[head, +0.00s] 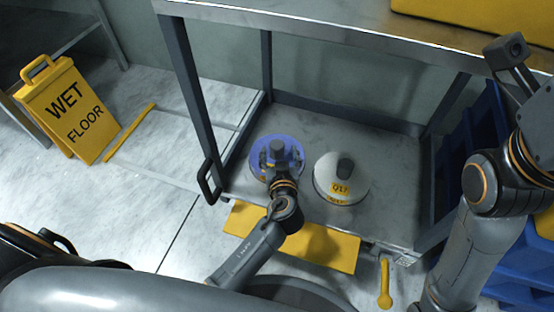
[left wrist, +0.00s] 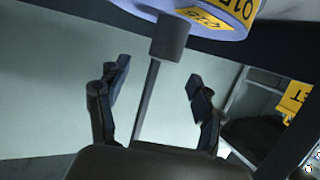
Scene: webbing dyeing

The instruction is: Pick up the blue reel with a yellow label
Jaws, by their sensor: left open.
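The blue reel (head: 257,157) lies flat on the lower steel shelf, with a grey knob on top. In the left wrist view the reel (left wrist: 130,8) shows at the top edge, with yellow labels on its side. My left gripper (head: 279,166) is over the reel in the head view and hides part of it. In the left wrist view my left gripper (left wrist: 160,70) is open and empty, its fingers apart. The knob (left wrist: 170,38) shows just beyond and between the fingertips, not gripped. My right arm is at the right, but its fingers are not visible.
A white reel (head: 328,183) with a yellow Q17 label and dark knob stands close to the right. The steel top (head: 330,24) and legs frame the shelf (head: 390,205). Blue crates (head: 488,130) stand right; a yellow wet floor sign (head: 66,108) stands left.

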